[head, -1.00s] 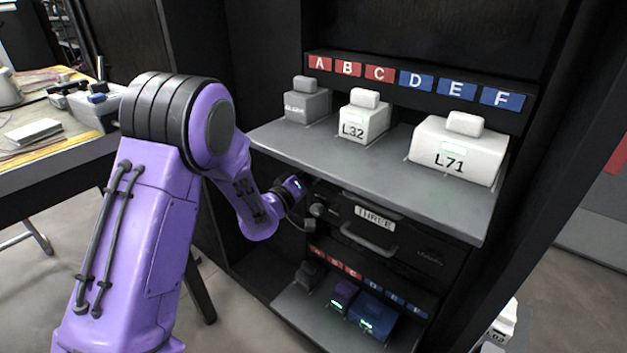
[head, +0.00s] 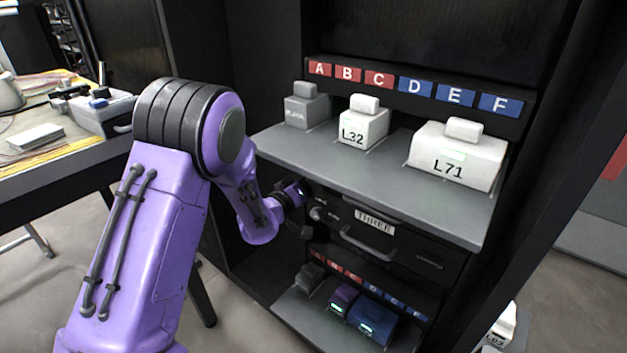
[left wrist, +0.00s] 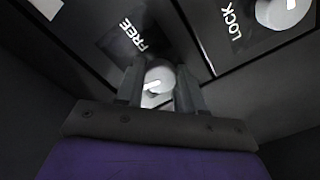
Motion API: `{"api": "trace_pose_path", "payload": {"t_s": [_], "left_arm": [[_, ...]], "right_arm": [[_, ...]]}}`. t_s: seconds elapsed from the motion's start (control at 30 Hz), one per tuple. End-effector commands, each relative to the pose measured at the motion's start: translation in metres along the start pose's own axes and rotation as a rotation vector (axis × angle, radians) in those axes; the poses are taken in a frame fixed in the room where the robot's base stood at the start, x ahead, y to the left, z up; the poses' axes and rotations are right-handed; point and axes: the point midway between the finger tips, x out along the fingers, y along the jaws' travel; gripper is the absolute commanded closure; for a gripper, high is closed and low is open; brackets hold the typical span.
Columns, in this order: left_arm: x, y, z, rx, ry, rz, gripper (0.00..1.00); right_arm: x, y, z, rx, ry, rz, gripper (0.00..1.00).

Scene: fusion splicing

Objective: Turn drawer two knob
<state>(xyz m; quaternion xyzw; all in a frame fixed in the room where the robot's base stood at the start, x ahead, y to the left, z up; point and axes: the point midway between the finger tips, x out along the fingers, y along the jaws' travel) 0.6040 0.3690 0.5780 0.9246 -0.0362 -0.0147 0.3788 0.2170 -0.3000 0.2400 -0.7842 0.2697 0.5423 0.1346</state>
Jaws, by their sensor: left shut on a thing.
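In the left wrist view my left gripper (left wrist: 160,90) is shut on a round pale knob (left wrist: 159,74) with a white mark, one finger on each side. The word FREE (left wrist: 134,36) is printed on the dark panel beside it. A second round knob (left wrist: 283,12) with a white mark is at the top right, next to the word LOCK (left wrist: 230,18). In the head view my left gripper (head: 301,193) is at the left side of the cabinet, under the grey shelf, its fingertips mostly hidden. My right gripper is not in view.
Drawer THREE (head: 400,252) with its bar handle (head: 370,248) is below the shelf (head: 385,172). Boxes L32 (head: 362,128) and L71 (head: 455,165) stand above. A lower shelf holds purple and blue boxes (head: 372,320). A worktable (head: 40,165) is at the left.

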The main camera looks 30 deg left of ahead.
Motion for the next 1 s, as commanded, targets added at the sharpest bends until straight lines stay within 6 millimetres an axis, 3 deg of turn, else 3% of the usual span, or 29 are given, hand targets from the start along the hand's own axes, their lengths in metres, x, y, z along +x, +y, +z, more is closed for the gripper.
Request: {"api": "trace_pose_path", "payload": {"t_s": [1.0], "left_arm": [[0.0001,-0.0027,0.0002,0.959,-0.002,0.001,0.93]], "right_arm": [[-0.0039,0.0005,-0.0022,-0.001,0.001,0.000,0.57]]}}
